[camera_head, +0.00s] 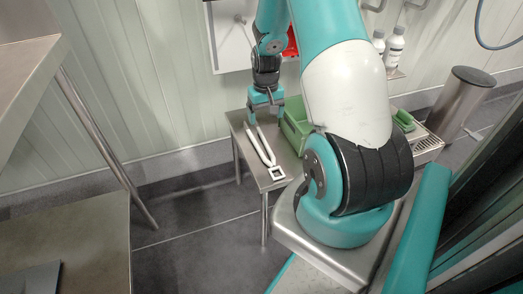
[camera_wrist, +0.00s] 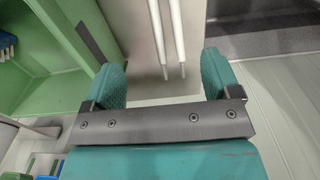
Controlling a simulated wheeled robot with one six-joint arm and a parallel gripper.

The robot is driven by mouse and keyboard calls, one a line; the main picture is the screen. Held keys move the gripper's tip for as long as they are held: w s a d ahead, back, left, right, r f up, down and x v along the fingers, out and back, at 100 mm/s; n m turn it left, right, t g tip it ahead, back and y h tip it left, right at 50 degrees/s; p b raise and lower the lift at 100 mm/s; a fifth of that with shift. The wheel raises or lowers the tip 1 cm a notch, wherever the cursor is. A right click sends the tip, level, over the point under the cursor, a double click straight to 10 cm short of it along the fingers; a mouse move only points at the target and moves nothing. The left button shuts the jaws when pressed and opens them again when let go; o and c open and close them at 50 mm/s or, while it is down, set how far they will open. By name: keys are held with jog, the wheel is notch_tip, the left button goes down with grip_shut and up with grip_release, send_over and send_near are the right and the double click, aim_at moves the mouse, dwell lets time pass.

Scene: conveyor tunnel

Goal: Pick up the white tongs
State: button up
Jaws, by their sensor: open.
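The white tongs (camera_head: 263,147) lie on a small metal table (camera_head: 243,146), with a square end toward the table's front edge and two long arms running back. In the wrist view the two white arms of the tongs (camera_wrist: 179,35) end just beyond my gripper, in line with the gap between its fingers. My gripper (camera_head: 265,108) is open and empty, above the far end of the tongs. In the wrist view its two teal fingers (camera_wrist: 162,80) stand apart with nothing between them. I cannot tell the exact height above the tongs.
A green crate (camera_head: 294,124) stands on the table right of the tongs; its wall (camera_wrist: 62,72) is close to my gripper in the wrist view. The ribbed wall (camera_head: 160,90) is behind. White bottles (camera_head: 395,46) and a metal cylinder (camera_head: 458,103) stand at the right.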

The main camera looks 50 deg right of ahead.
jog(key=b, duration=0.2)
send_over(263, 150)
jog(key=f, duration=0.7)
jog(key=shift+s+d+f, duration=0.15)
jog(key=shift+d+f, duration=0.05)
jog(key=shift+d, duration=0.05)
jog(key=shift+w+a+f+b, duration=0.15)
jog(key=shift+f+b, duration=0.35)
jog(key=shift+f, duration=0.85)
jog(key=shift+w+a+f+b, duration=0.1)
jog(key=shift+f+b, duration=0.35)
jog(key=shift+f, duration=0.85)
jog(key=c, duration=1.1)
jog(key=shift+o, duration=0.2)
jog(key=shift+r, duration=0.15)
notch_tip(263, 150, up, 20)
jog(key=p, duration=0.5)
jog(key=shift+p, duration=0.4)
